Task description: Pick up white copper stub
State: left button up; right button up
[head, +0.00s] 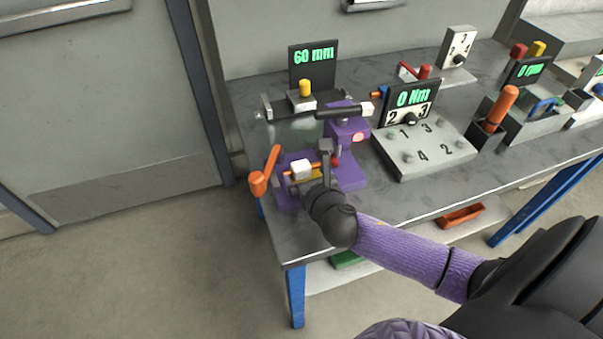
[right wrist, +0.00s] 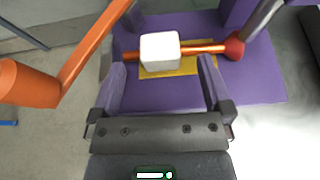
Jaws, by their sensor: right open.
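The white copper stub, a white block (head: 301,168) on a copper rod, lies across the purple fixture (head: 352,176) at the table's near left corner. In the right wrist view the white block (right wrist: 160,51) sits above a yellow plate (right wrist: 187,66), with the copper rod (right wrist: 203,49) passing out on both sides. My right gripper (right wrist: 162,75) is open, one finger toward each side of the block, with gaps between. It is empty. In the head view my right gripper (head: 316,172) partly covers the fixture. My left gripper is not in view.
An orange lever (head: 258,184) stands left of the fixture and shows close in the right wrist view (right wrist: 28,84). A red knob (right wrist: 234,48) is at the rod's right end. A "60 mm" display (head: 313,66) and a numbered grey block (head: 425,147) stand on the table (head: 400,205).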

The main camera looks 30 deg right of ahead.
jog(key=shift+w+d+f, duration=0.1)
jog(key=shift+w, duration=0.25)
grip_shut()
